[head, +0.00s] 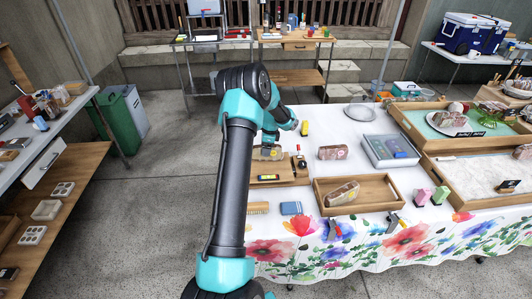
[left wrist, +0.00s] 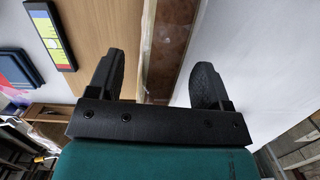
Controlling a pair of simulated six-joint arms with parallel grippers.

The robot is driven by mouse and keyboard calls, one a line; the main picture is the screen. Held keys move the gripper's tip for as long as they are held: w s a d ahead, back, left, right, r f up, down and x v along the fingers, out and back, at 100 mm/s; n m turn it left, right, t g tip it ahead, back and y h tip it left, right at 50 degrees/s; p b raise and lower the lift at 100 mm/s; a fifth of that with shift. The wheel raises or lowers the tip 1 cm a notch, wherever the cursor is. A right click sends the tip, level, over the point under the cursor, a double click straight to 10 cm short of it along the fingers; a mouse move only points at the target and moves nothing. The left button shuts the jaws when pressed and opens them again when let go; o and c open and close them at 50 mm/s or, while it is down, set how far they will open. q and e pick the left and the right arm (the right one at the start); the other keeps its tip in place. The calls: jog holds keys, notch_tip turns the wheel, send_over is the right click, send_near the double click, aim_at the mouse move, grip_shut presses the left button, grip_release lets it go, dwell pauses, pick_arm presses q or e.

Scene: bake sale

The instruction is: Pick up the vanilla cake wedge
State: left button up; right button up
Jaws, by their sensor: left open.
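Several similar wrapped cake wedges show in the head view, and I cannot tell by label which is vanilla. One pale wedge (head: 268,154) lies on the wooden board (head: 286,181). A second wedge (head: 333,153) stands on the tablecloth, and a third wedge (head: 342,194) lies in the small wooden tray. My left gripper is over the back of the board, close to the first wedge, with its fingers largely hidden in the head view. In the left wrist view the gripper (left wrist: 166,80) is open, with a brown, pale-edged strip between its fingers; I cannot tell whether this is wedge or board edge. My right gripper is not in view.
A yellow-and-dark item (head: 267,177) lies on the board, and small dark and red items (head: 300,160) stand at its right edge. A blue block (head: 291,208) and a brush (head: 257,208) lie in front. A grey case (head: 390,151) stands to the right.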

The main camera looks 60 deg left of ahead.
pick_arm(q)
jog(key=c, duration=0.7)
jog(key=shift+c, duration=0.2)
jog(key=shift+r, duration=1.55)
jog(key=shift+s+d+r, duration=0.1)
jog(key=shift+r, duration=0.15)
jog(key=s+d+r, duration=0.1)
jog(key=s+d, duration=0.7)
jog(key=d, duration=0.5)
jog(key=shift+s+r, duration=0.2)
jog(key=shift+s, duration=0.1)
